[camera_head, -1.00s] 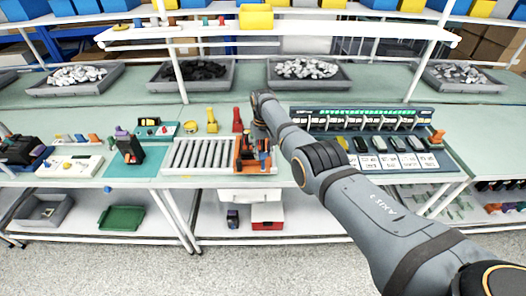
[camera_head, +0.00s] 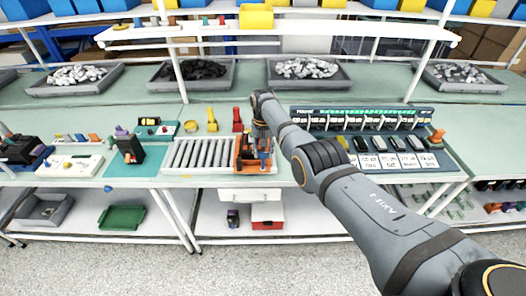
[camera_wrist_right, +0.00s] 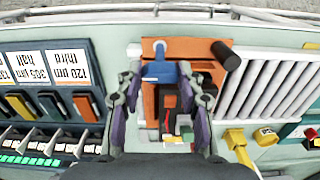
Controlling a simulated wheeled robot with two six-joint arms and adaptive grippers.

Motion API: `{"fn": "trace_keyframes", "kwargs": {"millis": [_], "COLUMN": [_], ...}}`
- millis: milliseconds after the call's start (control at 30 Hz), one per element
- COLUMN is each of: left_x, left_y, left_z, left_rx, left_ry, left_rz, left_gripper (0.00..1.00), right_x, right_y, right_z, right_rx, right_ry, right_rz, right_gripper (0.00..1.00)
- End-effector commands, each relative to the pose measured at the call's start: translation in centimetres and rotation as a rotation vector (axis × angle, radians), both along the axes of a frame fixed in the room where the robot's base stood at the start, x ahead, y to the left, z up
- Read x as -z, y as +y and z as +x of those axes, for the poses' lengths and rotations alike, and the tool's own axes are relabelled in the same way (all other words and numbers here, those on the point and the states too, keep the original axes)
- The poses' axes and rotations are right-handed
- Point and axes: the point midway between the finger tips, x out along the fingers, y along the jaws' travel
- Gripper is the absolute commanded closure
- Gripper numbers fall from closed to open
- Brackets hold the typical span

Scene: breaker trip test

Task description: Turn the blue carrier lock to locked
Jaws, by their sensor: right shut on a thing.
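The orange carrier (camera_head: 241,157) sits at the right end of the roller bed and also shows in the right wrist view (camera_wrist_right: 207,50). The blue carrier lock (camera_wrist_right: 165,73) is on top of it, with an upright part and a bar running sideways. My right gripper (camera_wrist_right: 160,74) is over the carrier with its fingertips on either side of the blue lock, shut on it. In the head view the right gripper (camera_head: 264,148) points down at the carrier and partly hides the lock. My left gripper is not in view.
The roller bed (camera_head: 200,153) lies left of the carrier. A yellow part (camera_head: 212,120) and a red part (camera_head: 238,120) stand behind it. The breaker panel (camera_head: 360,118) with several labelled cards is to the right, partly behind my right arm.

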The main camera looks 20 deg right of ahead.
Motion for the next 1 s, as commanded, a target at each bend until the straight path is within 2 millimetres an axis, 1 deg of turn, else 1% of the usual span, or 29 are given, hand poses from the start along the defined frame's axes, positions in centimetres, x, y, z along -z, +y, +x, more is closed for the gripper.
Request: {"fn": "trace_keyframes", "kwargs": {"millis": [233,267,400,667,767,867,933,1000], "left_x": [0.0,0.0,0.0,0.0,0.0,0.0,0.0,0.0], "left_y": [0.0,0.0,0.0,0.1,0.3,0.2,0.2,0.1], "left_z": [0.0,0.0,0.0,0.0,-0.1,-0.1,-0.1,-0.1], "left_rx": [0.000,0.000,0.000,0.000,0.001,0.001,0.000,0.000], "left_ry": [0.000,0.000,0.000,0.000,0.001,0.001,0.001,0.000], "left_rz": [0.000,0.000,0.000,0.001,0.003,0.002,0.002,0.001], "left_gripper": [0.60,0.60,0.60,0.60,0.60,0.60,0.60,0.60], "right_x": [-0.1,-0.1,-0.1,0.0,-0.4,-1.6,-3.0,-4.9], "right_y": [0.0,0.0,0.0,0.0,0.0,0.0,0.0,0.0], "right_z": [0.1,0.1,0.1,0.0,0.1,0.1,0.1,0.1], "right_rx": [0.002,0.001,0.001,0.000,0.000,0.000,0.000,0.000], "right_ry": [-0.003,-0.003,-0.002,-0.001,-0.002,-0.004,-0.005,-0.006], "right_rz": [0.000,0.000,-0.001,0.000,0.000,0.001,0.000,0.000], "right_gripper": [0.94,0.59,0.40,0.40,0.40,0.40,0.40,0.40]}}
